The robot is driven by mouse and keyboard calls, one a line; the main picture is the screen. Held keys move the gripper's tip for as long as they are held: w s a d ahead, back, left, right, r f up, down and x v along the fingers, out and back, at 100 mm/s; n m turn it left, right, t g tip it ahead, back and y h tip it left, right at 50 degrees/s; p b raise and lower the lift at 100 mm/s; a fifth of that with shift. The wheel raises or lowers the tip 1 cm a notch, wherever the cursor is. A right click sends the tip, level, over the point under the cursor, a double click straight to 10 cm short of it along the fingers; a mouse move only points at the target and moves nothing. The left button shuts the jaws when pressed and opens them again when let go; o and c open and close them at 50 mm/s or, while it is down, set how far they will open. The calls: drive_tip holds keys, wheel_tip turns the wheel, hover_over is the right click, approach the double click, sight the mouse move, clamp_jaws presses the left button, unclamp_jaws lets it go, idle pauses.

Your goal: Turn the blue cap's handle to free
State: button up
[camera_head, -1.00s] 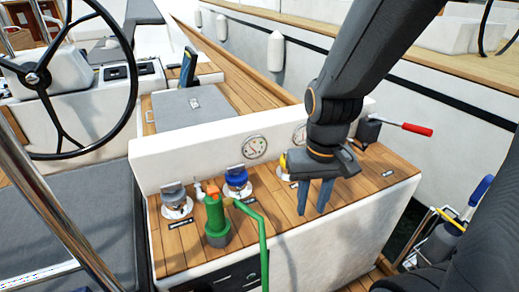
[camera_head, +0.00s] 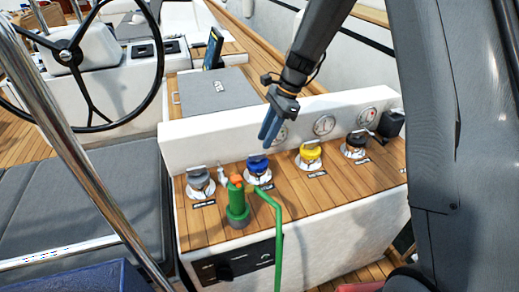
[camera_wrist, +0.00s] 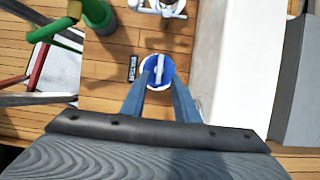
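The blue cap (camera_head: 258,166) sits on a round white base on the wooden console top, between the grey and yellow caps. In the wrist view the blue cap (camera_wrist: 151,74) is a blue disc with a pale bar handle (camera_wrist: 160,68) running nearly up and down the picture. My gripper (camera_head: 268,130) is above the cap, pointing down, with clear space between. In the wrist view my gripper's fingers (camera_wrist: 159,84) are apart with nothing between them, and the cap shows beyond their tips. The fingers partly cover the cap's lower edge there.
A green hose nozzle (camera_head: 237,204) with its green hose stands left of the blue cap. A grey cap (camera_head: 199,184), a yellow cap (camera_head: 310,153) and a black cap (camera_head: 357,142) share the console. A white panel with gauges (camera_head: 324,125) rises behind.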

sight(260, 153)
drive_tip(key=p+x, duration=0.1)
drive_tip(key=x, duration=0.5)
drive_tip(key=shift+f, duration=0.1)
clamp_jaws()
